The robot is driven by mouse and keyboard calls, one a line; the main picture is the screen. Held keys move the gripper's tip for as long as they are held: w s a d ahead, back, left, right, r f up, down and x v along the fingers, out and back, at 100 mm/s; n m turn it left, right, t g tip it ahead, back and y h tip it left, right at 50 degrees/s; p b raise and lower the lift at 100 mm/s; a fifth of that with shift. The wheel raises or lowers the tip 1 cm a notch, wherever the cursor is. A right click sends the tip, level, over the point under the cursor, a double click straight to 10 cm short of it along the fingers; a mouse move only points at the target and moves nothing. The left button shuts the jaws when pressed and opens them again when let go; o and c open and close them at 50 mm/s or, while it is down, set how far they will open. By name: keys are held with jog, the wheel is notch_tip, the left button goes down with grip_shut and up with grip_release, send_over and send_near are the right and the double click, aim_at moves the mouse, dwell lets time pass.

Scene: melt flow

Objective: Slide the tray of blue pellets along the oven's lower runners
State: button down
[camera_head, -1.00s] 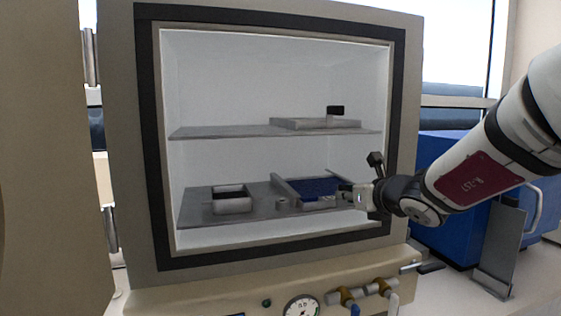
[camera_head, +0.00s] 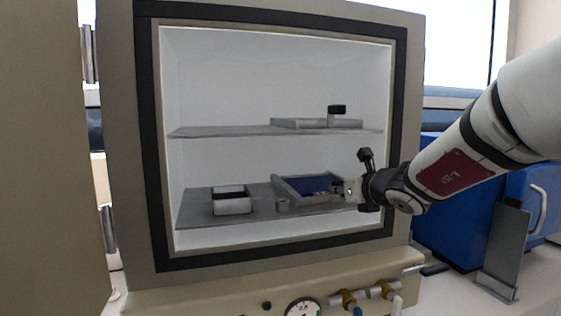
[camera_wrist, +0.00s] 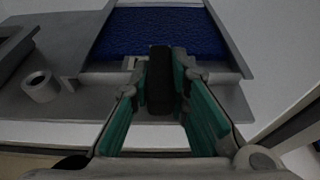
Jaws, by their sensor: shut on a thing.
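The tray of blue pellets (camera_head: 318,184) sits on the oven's lower shelf, between the raised runners (camera_head: 285,192). In the wrist view, the blue pellets (camera_wrist: 160,33) fill the tray behind its grey front wall. My gripper (camera_head: 343,190) is at the tray's front right in the head view. In the wrist view, the teal pads of my gripper (camera_wrist: 162,78) are shut on the tray's dark handle (camera_wrist: 160,85).
A small open grey box (camera_head: 232,205) stands on the lower shelf (camera_head: 195,212), left of the runners. A short ring-shaped post (camera_wrist: 40,87) stands near the left runner. The upper shelf (camera_head: 215,131) holds a flat tray with a dark handle (camera_head: 337,110). The dark oven frame (camera_head: 400,120) borders the opening.

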jog(key=shift+b+x, duration=0.4)
jog(key=shift+x, duration=1.4)
jog(key=c, duration=1.4)
grip_release()
jog(key=shift+w, duration=0.15)
jog(key=shift+c, duration=0.2)
jog(key=shift+r, duration=0.15)
jog(key=shift+d, duration=0.1)
jog(key=shift+s+r, duration=0.2)
jog(key=shift+s, duration=0.2)
jog(key=v, duration=1.1)
jog(key=shift+s, duration=0.1)
